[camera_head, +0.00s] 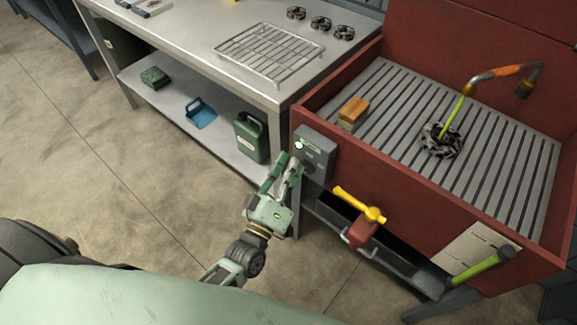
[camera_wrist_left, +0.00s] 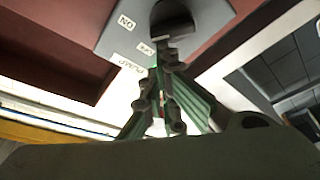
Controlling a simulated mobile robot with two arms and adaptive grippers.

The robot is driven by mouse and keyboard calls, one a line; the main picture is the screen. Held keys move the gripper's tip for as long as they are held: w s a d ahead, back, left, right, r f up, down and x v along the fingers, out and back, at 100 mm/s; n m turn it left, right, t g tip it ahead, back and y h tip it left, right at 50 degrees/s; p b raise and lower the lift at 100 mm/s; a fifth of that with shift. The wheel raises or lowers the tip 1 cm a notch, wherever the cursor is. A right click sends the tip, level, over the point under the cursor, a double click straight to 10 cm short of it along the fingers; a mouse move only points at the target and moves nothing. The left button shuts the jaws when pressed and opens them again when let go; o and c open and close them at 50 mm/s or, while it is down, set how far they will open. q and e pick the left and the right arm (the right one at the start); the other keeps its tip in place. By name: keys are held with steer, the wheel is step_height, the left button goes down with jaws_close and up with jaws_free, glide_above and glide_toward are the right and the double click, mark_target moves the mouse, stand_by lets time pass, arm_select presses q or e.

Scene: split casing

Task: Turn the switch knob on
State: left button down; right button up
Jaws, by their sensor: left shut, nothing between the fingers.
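The grey switch box (camera_head: 318,146) is mounted at the left corner of the red basin's front. My left gripper (camera_head: 288,163) is shut and empty, just in front of the box. In the left wrist view its fingertips (camera_wrist_left: 162,55) point at the knob, very close below it; contact and the knob's setting cannot be told. My right gripper is not in view.
The red basin (camera_head: 400,198) holds a grey slatted grate, an orange-brown block (camera_head: 353,112) and a hose nozzle over a dark part. A yellow-handled valve (camera_head: 362,206) sticks out right of the box. A metal workbench (camera_head: 200,55) stands at left; open floor lies before it.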

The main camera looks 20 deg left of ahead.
arm_select(q)
steer(key=shift+s+d+r, duration=0.1)
steer(key=shift+d, duration=0.2)
steer(key=shift+s+d+m+h, duration=0.15)
steer(key=shift+m+h, duration=0.25)
steer(key=shift+m, duration=0.6)
steer(key=shift+d, duration=0.1)
